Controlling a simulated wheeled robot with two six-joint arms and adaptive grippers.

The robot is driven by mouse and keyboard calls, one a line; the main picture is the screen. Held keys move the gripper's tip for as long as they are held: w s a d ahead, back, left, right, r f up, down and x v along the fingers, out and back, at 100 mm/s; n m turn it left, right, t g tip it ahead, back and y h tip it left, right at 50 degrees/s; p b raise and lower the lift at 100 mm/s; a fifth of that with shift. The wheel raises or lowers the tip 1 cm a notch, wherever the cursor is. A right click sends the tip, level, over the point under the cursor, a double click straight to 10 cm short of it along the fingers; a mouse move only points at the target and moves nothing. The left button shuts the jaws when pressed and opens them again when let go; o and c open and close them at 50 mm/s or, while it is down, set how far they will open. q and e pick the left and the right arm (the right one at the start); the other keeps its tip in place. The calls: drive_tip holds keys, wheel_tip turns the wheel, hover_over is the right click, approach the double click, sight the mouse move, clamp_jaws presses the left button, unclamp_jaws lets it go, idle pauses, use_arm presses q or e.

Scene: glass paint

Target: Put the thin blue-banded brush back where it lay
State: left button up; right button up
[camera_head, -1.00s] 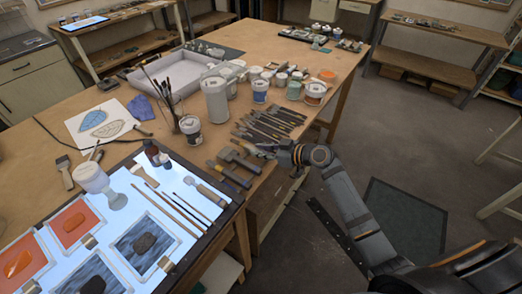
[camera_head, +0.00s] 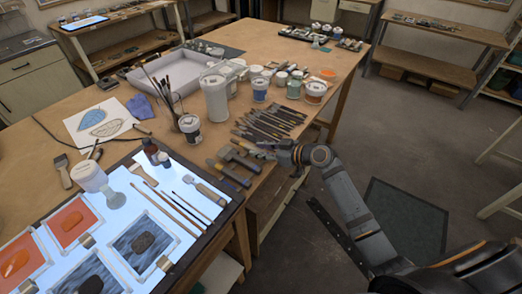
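Several thin brushes (camera_head: 188,209) lie side by side on the lit panel (camera_head: 128,186) at the lower left. The blue band is too small to make out, so I cannot tell which is the thin blue-banded brush. My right gripper (camera_head: 266,150) is over the right edge of the wooden table, beside a row of dark-handled tools (camera_head: 268,124). Its fingers are small and blend with the tools, so I cannot tell whether it is open or holds anything. My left gripper is not in view.
A wide brush (camera_head: 206,186) and framed glass samples (camera_head: 142,243) share the panel. The table's middle back is clear.

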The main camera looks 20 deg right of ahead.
drive_tip(key=shift+o, duration=1)
drive_tip(key=shift+s+d, duration=0.1)
drive_tip(key=shift+d, duration=0.05)
drive_tip(key=v, duration=1.1)
drive_tip(key=shift+s+r, duration=0.25)
drive_tip(key=shift+d, duration=0.1)
